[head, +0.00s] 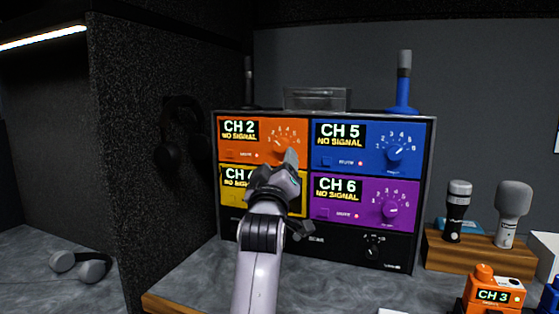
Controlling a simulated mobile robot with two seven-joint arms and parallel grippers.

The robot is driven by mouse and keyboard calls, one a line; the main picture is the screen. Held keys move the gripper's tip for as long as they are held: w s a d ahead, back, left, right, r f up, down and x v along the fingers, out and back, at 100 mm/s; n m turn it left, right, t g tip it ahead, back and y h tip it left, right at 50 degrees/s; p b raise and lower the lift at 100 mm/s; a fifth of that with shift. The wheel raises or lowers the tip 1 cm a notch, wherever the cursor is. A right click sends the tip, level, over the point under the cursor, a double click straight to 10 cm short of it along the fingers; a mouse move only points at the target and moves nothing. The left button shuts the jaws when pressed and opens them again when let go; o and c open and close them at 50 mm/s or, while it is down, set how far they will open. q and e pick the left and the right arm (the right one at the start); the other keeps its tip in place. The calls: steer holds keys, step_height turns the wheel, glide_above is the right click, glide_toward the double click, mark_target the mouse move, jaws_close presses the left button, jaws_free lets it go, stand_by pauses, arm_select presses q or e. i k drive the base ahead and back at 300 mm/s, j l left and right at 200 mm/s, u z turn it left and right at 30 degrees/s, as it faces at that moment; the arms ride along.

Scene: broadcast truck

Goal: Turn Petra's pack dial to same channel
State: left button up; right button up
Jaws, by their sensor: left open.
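The receiver rack (322,248) stands at the back of the desk with four coloured panels. The orange panel (238,153) reads CH 2, NO SIGNAL. The blue panel (355,163) reads CH 5, and the purple panel (350,205) reads CH 6. The yellow panel (232,198) is partly hidden by my arm. An orange pack (497,294) at lower right reads CH 3 and has an orange knob (483,270) on top. No name shows on it.
Two microphones, black (457,211) and grey (511,214), stand in a wooden block (464,257) right of the rack. A blue pack (550,298) is cut off at the right edge. Headphones (82,264) lie at left, beyond a dark partition (150,100).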

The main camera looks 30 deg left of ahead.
mark_target(483, 273)
steer(key=k+l, duration=0.65)
steer(key=k, duration=0.25)
